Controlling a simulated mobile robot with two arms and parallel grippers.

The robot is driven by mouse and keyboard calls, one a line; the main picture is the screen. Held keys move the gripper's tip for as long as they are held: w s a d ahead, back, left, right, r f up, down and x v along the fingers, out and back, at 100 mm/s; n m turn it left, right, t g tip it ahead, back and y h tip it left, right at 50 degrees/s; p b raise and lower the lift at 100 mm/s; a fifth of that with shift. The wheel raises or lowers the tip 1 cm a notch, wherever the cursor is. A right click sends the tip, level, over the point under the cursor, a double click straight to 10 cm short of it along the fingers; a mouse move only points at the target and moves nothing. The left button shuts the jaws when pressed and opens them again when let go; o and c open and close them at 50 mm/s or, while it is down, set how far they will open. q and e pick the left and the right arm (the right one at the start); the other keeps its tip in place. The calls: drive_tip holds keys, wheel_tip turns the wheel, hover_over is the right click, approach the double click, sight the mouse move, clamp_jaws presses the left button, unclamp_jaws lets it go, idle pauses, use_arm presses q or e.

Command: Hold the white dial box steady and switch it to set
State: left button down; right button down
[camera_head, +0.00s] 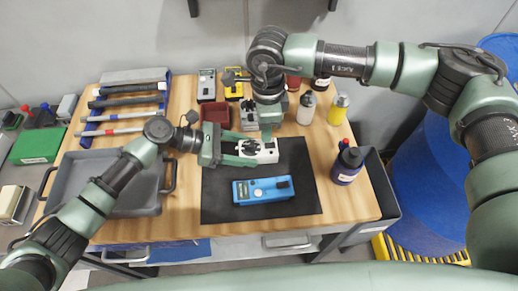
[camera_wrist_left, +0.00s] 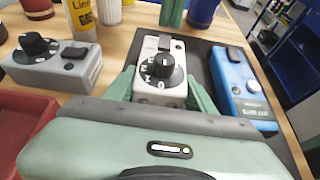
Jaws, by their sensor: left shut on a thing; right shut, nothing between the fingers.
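The white dial box (camera_head: 269,155) with a black dial sits at the back of the dark mat (camera_head: 215,205). It also shows in the left wrist view (camera_wrist_left: 177,96), where light markings ring its black dial (camera_wrist_left: 161,68); I cannot tell which marking is selected. My left gripper (camera_head: 254,152) is shut on the box, one finger along each side.
A blue device (camera_head: 263,190) lies in front on the mat. A grey dial box (camera_wrist_left: 50,65) and a red tray (camera_head: 214,112) are behind and left. Several bottles stand at the back, and a dark blue bottle (camera_head: 347,165) stands right. A grey tray (camera_head: 75,188) is at left.

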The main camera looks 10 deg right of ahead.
use_arm(q)
drive_tip(key=shift+s+f, duration=0.1)
drive_tip(key=shift+f, duration=0.3)
drive_tip(key=c, duration=0.5)
unclamp_jaws()
drive_tip(key=shift+o, duration=0.3)
drive_tip(key=shift+r, duration=0.1)
use_arm(e)
drive_tip(key=shift+d, duration=0.1)
use_arm(q)
drive_tip(key=shift+w+d+r, duration=0.1)
drive_tip(key=shift+w, duration=0.15)
use_arm(e)
drive_tip(key=shift+w, duration=0.15)
